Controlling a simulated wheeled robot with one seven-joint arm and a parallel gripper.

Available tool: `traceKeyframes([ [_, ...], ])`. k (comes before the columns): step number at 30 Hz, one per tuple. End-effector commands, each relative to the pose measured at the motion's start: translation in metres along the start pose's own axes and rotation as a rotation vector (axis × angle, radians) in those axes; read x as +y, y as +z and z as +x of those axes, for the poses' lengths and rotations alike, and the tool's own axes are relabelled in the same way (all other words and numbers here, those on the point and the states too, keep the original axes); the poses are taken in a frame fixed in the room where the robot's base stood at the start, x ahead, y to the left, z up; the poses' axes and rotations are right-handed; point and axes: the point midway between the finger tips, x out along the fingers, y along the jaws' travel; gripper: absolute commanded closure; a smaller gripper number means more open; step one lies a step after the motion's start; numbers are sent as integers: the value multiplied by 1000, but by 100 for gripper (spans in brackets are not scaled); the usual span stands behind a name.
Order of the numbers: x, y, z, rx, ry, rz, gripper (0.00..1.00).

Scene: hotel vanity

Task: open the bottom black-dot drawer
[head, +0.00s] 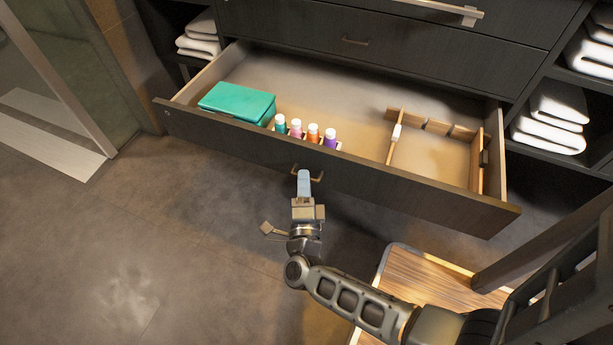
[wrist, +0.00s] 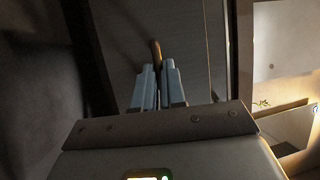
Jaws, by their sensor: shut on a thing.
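The bottom drawer (head: 400,190) is dark-fronted and stands pulled far out, its inside open to view. In the wrist view the handle (wrist: 156,52) shows between and just past the fingers (wrist: 158,75).
The drawer holds a teal box (head: 237,102), several small capped bottles (head: 296,129) and a wooden divider (head: 393,144). A closed drawer (head: 400,40) is above. Folded towels (head: 552,117) sit on side shelves. A wooden-topped piece (head: 430,280) stands at lower right. Floor at left is clear.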

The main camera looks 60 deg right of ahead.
Motion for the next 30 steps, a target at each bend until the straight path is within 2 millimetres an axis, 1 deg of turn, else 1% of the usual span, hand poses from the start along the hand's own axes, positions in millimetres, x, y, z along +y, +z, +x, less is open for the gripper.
traceKeyframes([
  [8, 2, 0, -1, -2, 4, -1, 100],
  [9, 2, 0, -1, -2, 4, -1, 88],
  [16, 1, 0, 0, -1, 2, 0, 66],
  [23, 0, 0, 0, 0, 1, 0, 65],
  [25, 0, 0, -3, -1, 1, 0, 65],
  [28, 1, 0, -14, -2, 3, -1, 65],
  [30, 0, 0, -25, -2, 3, -1, 65],
])
